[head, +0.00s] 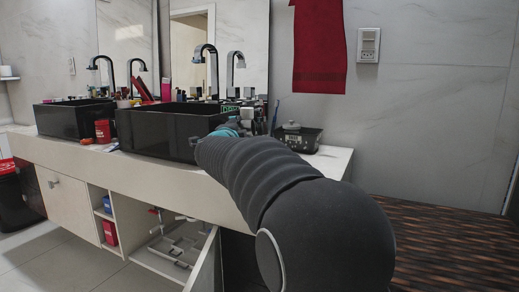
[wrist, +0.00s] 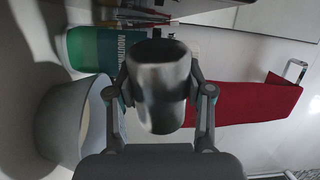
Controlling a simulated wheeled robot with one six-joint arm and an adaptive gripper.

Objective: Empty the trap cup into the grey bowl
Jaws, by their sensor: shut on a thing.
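The trap cup (wrist: 160,92), a shiny metal cup, sits between the two fingers of my gripper (wrist: 158,78) in the wrist view, and my gripper is shut on it. The grey bowl (wrist: 52,125) is at the left of the wrist view, beside the cup and apart from it in the picture. The wrist view is turned sideways. I cannot tell what is inside the cup. In the head view my arm reaches over the counter and hides most of the gripper; I cannot make out the cup there.
A green mouthwash bottle (wrist: 90,47) stands behind the bowl in the wrist view. Two black vessel sinks (head: 150,132) (head: 68,121) stand on the white counter (head: 150,172). A dark lidded container (head: 306,140) is at its right end. A red towel (head: 318,50) hangs on the wall.

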